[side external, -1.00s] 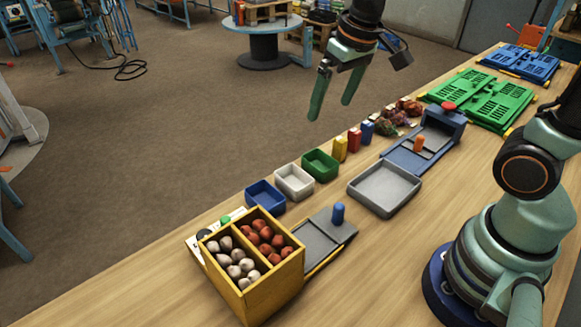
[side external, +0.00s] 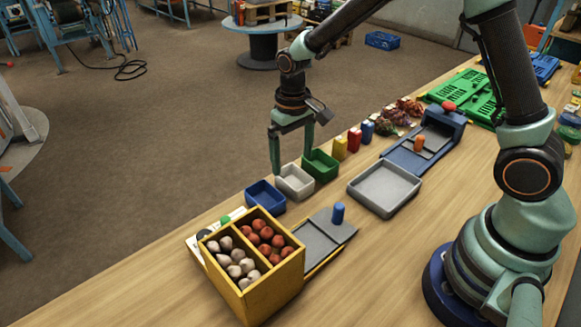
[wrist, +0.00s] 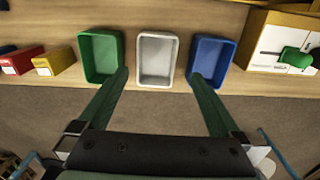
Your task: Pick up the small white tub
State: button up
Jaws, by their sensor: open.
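The small white tub (side external: 294,183) stands near the table's far edge, between the blue tub (side external: 265,197) and the green tub (side external: 321,166). In the wrist view the white tub (wrist: 157,60) is upright and looks empty, in the middle. My gripper (side external: 291,165) is open, with its fingers pointing down at the white tub. In the wrist view my fingers (wrist: 158,80) are spread, one toward the green tub (wrist: 101,56) and one toward the blue tub (wrist: 212,61). Nothing is between them that I can see gripped. Whether a fingertip touches any tub I cannot tell.
A yellow two-part crate (side external: 262,285) with pale and red items stands front left. Small yellow, red and blue boxes (side external: 354,139) are right of the green tub. Bare table is at the front.

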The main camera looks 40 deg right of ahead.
aim_at(294, 187)
jog(key=shift+d+f, duration=0.15)
jog(key=shift+f, duration=1.65)
jog(key=shift+d+f, duration=0.1)
jog(key=shift+f, duration=1.65)
jog(key=c, duration=1.2)
jog(key=shift+r, duration=0.1)
jog(key=shift+c, duration=0.2)
